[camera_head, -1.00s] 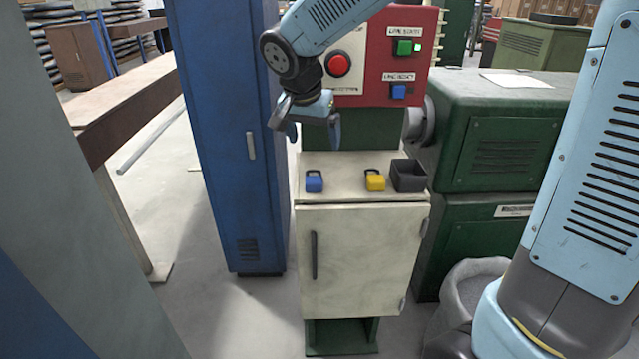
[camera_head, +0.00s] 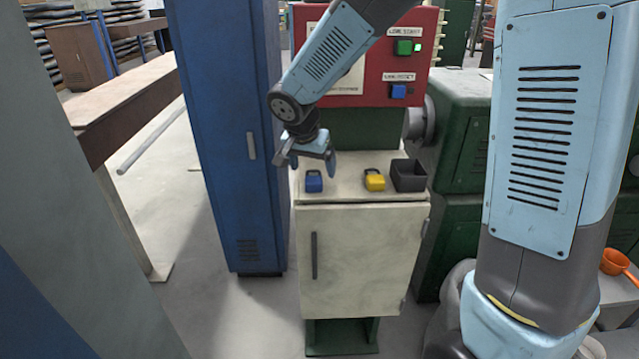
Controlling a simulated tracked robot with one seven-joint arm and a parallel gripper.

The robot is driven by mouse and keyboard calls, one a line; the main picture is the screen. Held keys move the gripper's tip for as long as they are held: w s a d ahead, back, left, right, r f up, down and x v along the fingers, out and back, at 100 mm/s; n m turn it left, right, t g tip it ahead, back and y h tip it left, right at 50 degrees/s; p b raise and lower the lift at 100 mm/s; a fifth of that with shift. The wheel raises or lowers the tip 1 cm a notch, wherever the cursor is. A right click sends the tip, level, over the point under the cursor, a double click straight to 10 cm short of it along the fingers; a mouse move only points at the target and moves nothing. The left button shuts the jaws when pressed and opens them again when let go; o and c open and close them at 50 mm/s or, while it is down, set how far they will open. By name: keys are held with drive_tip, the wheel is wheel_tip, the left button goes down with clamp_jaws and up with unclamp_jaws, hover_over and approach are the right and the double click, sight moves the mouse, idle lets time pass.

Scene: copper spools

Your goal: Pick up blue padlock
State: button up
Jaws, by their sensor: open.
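The blue padlock (camera_head: 314,182) stands on the left part of the top of a cream cabinet (camera_head: 355,262). Its dark shackle points up. A yellow padlock (camera_head: 374,180) stands to its right on the same top. My gripper (camera_head: 312,173) is open and empty, pointing down. In the picture its fingers sit just above and around the blue padlock's upper part. I cannot tell from this view how far the fingers are from it in depth.
A dark open box (camera_head: 408,176) stands at the right end of the cabinet top. A tall blue locker (camera_head: 232,150) is close on the left. A red control panel (camera_head: 398,60) rises behind. A green machine (camera_head: 455,190) stands on the right, partly behind my arm.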

sight(313, 176)
drive_tip(key=x, duration=0.4)
drive_tip(key=shift+a+f, duration=0.15)
drive_tip(key=shift+f, duration=0.05)
drive_tip(key=shift+c, duration=0.4)
drive_tip(key=c, duration=1.3)
drive_tip(key=shift+r, duration=0.1)
